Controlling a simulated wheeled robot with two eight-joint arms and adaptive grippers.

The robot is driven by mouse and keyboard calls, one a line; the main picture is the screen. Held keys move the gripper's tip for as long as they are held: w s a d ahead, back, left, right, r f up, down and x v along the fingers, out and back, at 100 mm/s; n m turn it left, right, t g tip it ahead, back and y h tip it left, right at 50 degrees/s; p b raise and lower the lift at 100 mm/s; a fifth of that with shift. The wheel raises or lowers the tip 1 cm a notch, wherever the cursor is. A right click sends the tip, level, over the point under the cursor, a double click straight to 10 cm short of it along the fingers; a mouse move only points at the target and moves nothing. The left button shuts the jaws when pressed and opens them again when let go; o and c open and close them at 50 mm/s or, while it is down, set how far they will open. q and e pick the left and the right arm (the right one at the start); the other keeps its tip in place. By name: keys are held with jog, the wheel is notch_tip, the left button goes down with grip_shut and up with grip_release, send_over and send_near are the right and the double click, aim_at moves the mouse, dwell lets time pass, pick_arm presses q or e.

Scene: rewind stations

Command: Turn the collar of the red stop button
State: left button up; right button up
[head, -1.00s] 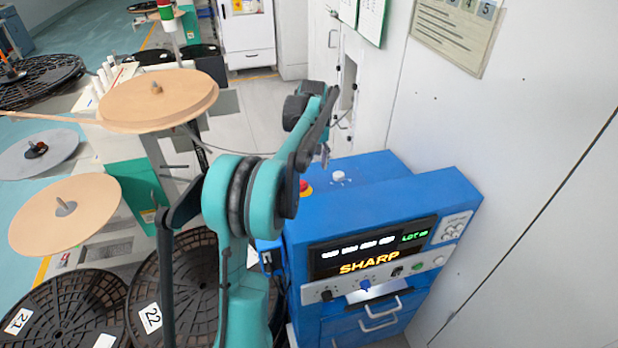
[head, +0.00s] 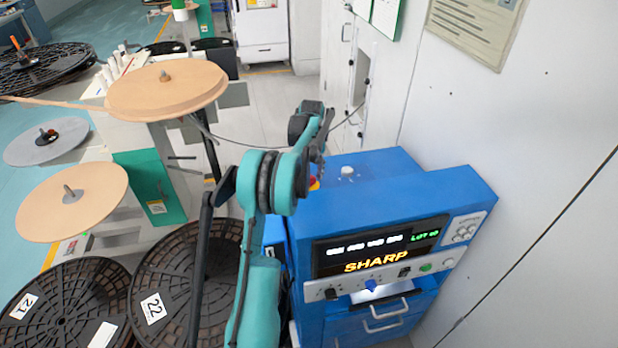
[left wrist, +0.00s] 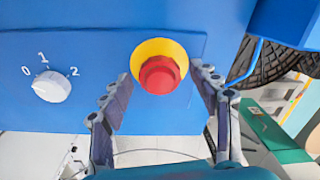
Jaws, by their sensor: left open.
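The red stop button (left wrist: 160,76) sits on a blue panel in the left wrist view, with a yellow collar (left wrist: 147,50) around its base. In the head view the button (head: 314,184) shows partly behind my left arm, on top of the blue cabinet. My left gripper (left wrist: 164,80) is open, one finger on each side of the button and collar. I see small gaps beside the collar; contact cannot be told. In the head view the left gripper (head: 319,160) is at the button, its fingers small and partly hidden. My right gripper is not in view.
A white rotary knob (left wrist: 51,86) marked 0, 1, 2 is left of the button in the wrist view. The blue cabinet (head: 400,195) has a lit SHARP display (head: 375,261). A wall (head: 530,170) stands to its right; reels (head: 168,88) are at left.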

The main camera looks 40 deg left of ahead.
pick_arm(q)
jog(key=c, duration=1.2)
jog(key=shift+o, duration=0.2)
jog(key=m+p, duration=0.1)
jog(key=m, duration=0.2)
jog(key=shift+m, duration=0.3)
jog(key=shift+m+t+h, duration=0.3)
jog(key=shift+m+t, duration=0.1)
jog(key=shift+m, duration=1.3)
jog(key=shift+s, duration=0.1)
